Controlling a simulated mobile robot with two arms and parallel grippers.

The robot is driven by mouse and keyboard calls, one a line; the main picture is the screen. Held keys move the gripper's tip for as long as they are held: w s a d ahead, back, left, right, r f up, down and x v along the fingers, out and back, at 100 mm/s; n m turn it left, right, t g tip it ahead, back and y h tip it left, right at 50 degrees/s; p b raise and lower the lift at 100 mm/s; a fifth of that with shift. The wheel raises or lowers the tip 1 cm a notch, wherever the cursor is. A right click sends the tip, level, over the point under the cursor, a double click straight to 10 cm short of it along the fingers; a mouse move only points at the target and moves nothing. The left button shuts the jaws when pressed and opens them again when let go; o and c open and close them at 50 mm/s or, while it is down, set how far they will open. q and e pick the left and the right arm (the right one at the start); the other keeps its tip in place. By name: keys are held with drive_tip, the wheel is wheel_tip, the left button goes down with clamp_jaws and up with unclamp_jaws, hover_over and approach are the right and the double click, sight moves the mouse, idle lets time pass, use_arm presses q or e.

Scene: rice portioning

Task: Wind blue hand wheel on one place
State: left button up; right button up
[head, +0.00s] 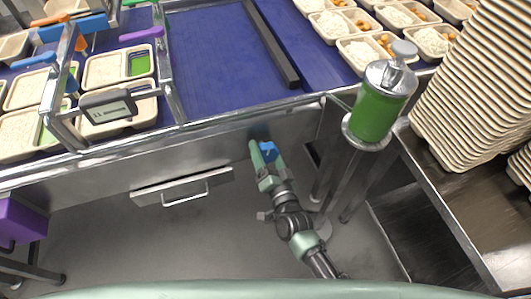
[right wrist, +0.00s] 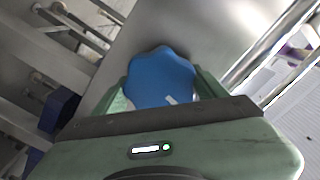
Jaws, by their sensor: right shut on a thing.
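The blue hand wheel (head: 269,151) is on the front of the metal frame below the conveyor, right of the drawer. In the right wrist view the lobed wheel (right wrist: 161,77) sits between the two green fingers of my right gripper (right wrist: 160,95), with a pale mark on its lower part. My right gripper (head: 265,157) is shut on the wheel, one finger on each side. In the head view the gripper covers part of the wheel. My left gripper is not in view.
A blue conveyor (head: 205,60) carries rice trays left and right. A green-filled dispenser (head: 375,115) stands right of my right arm. Stacked empty trays (head: 480,90) stand on the right steel table (head: 450,215). A drawer (head: 183,187) sticks out left of the wheel.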

drive_tip(key=m, duration=0.2)
drive_tip(key=m+b, duration=0.1)
drive_tip(key=shift+s+f+m, duration=0.1)
drive_tip(key=shift+f+m, duration=0.1)
drive_tip(key=shift+m, duration=0.2)
drive_tip(key=m+b, duration=0.1)
drive_tip(key=m, duration=0.2)
drive_tip(key=shift+f+m, duration=0.1)
drive_tip(key=shift+m, duration=0.2)
drive_tip(key=m+b, duration=0.2)
drive_tip(key=m, duration=0.2)
drive_tip(key=shift+m, duration=0.3)
drive_tip(key=shift+m+b, duration=0.9)
drive_tip(key=shift+m, duration=0.9)
drive_tip(key=o, duration=1.4)
